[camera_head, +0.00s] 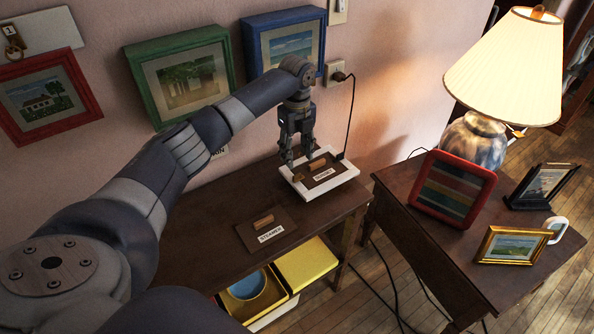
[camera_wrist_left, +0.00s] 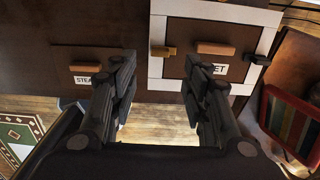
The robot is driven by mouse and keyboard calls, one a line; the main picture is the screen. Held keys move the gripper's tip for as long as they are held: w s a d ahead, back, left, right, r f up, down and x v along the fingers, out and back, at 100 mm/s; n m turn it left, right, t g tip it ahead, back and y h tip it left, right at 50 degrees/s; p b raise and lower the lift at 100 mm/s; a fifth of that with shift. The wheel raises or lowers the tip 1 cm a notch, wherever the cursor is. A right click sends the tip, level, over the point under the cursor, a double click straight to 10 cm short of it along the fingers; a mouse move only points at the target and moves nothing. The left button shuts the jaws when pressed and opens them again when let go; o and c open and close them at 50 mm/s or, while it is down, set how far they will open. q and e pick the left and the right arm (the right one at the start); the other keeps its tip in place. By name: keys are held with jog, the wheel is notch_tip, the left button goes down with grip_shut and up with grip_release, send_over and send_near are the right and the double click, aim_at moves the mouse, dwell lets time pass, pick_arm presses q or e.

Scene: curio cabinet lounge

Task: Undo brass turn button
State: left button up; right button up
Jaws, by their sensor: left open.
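The brass turn button (camera_wrist_left: 163,51) sits on the left side of a white frame around a dark panel in the left wrist view. It also shows in the head view (camera_head: 298,177), small and just below my gripper. The white-framed panel (camera_head: 343,177) has a wooden handle (camera_wrist_left: 216,48) and a white label, partly hidden by a finger in the wrist view. My left gripper (camera_head: 297,161) is open and empty, its fingers pointing down over the panel's left part. In the wrist view the button lies between and beyond the fingertips (camera_wrist_left: 160,62). My right gripper is not in view.
A second panel labelled STEAMER (camera_head: 270,234) lies to the left, with its own wooden handle. A black piece (camera_wrist_left: 258,58) sits on the frame's right side. Picture frames hang on the wall behind. A side table (camera_head: 420,243) with a lamp (camera_head: 505,65) and frames stands right.

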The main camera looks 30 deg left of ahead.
aim_at(297, 175)
pick_arm(q)
notch_tip(297, 175, down, 8)
jog(key=shift+r+p, duration=0.15)
jog(key=shift+p, duration=0.15)
grip_shut()
